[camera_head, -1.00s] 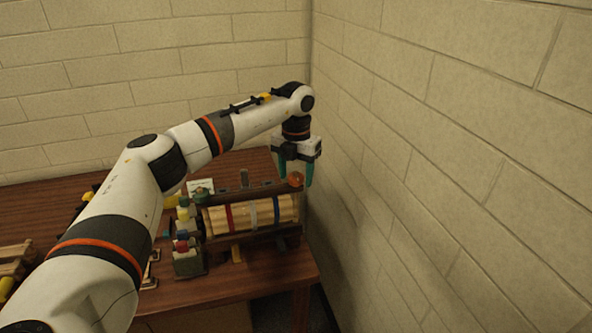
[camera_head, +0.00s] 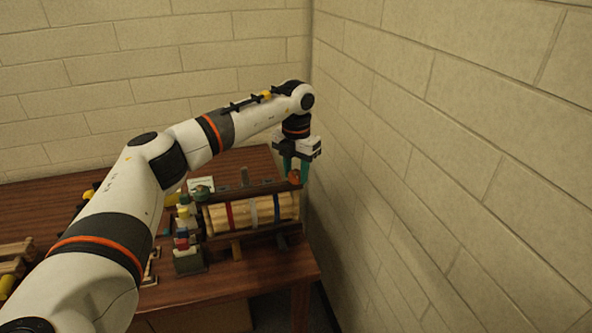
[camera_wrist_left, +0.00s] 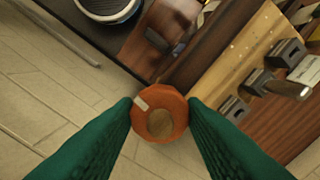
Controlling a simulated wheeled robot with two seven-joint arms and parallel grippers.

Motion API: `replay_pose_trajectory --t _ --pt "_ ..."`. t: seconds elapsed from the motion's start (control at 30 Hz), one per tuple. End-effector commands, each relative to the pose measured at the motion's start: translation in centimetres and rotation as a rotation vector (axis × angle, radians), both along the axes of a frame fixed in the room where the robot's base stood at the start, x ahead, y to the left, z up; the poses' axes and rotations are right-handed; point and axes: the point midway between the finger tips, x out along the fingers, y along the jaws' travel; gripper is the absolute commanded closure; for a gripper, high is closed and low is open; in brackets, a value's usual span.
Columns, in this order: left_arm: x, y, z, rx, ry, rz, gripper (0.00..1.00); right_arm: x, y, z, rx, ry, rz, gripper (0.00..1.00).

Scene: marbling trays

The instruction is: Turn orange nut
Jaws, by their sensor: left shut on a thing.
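The orange nut (camera_head: 294,177) sits at the right end of the wooden rack's dark rail on the table. In the left wrist view the orange nut (camera_wrist_left: 159,113) is a faceted ring with a pale mark on its upper left side. My left gripper (camera_head: 296,179) points down over it, with green fingers on either side. In the left wrist view the fingertips (camera_wrist_left: 160,106) touch the nut's left and right sides, and the gripper is shut on it. My right gripper does not show.
The rack holds pale wooden rods (camera_head: 240,214) with red, white and blue bands. Small coloured jars (camera_head: 183,222) stand at its left. The brick wall (camera_head: 420,150) is close on the right of the gripper. The brown table (camera_head: 230,280) has bare room in front.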

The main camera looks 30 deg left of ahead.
Motion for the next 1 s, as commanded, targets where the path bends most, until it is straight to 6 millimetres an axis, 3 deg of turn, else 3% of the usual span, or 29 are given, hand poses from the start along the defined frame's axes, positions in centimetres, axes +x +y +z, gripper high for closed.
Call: replay_pose_trajectory --t 1.0 --pt "0.05 -0.02 0.01 0.001 -0.002 -0.917 0.85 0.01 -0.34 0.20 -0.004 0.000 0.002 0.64"
